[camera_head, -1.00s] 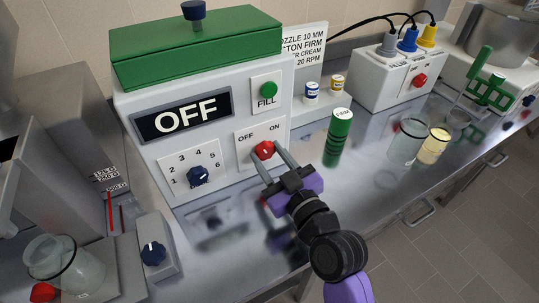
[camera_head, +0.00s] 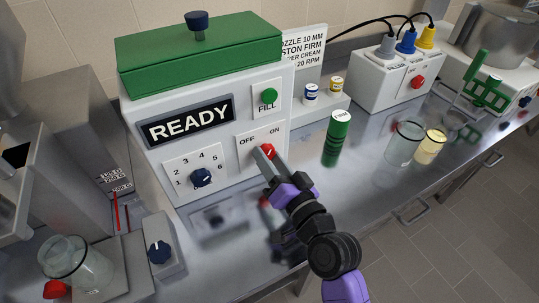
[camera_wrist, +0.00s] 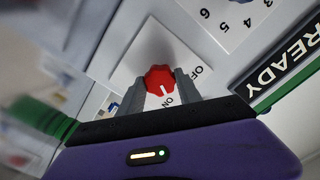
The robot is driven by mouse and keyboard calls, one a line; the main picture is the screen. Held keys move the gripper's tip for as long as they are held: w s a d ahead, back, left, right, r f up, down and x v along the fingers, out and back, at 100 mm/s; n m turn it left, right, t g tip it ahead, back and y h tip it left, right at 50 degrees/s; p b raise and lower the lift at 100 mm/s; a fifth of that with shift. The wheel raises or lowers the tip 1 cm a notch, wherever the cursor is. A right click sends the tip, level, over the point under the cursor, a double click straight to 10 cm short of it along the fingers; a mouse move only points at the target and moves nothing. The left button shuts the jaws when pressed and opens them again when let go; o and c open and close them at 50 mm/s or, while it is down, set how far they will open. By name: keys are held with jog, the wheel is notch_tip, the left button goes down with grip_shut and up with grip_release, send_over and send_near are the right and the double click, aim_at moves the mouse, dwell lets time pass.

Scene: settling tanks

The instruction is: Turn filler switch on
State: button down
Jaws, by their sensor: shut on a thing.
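The filler machine (camera_head: 160,107) is white with a green lid, and its display (camera_head: 187,121) reads READY. Its red switch knob (camera_head: 266,150) sits on the OFF/ON plate (camera_head: 249,140) at the lower right of the front. In the wrist view the red knob (camera_wrist: 159,79) lies between my fingers, with its white mark pointing toward ON. My gripper (camera_head: 265,155) is shut on the knob, its fingers partly covering it in the head view. A green FILL button (camera_head: 269,97) is above, and a blue numbered dial (camera_head: 202,178) is to the left.
A green FIRM cylinder (camera_head: 337,140) stands right of my gripper. Farther right are a glass beaker (camera_head: 403,145), a cream-filled jar (camera_head: 431,147) and a plug box (camera_head: 392,80). A glass beaker (camera_head: 77,263) and a blue-knobbed box (camera_head: 161,255) are at lower left.

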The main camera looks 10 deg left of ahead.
jog(key=shift+m, duration=0.8)
jog(key=c, duration=0.8)
grip_release()
jog(key=b+v, duration=0.1)
jog(key=v, duration=0.6)
jog(key=shift+s+d, duration=0.25)
jog(key=shift+s, duration=0.1)
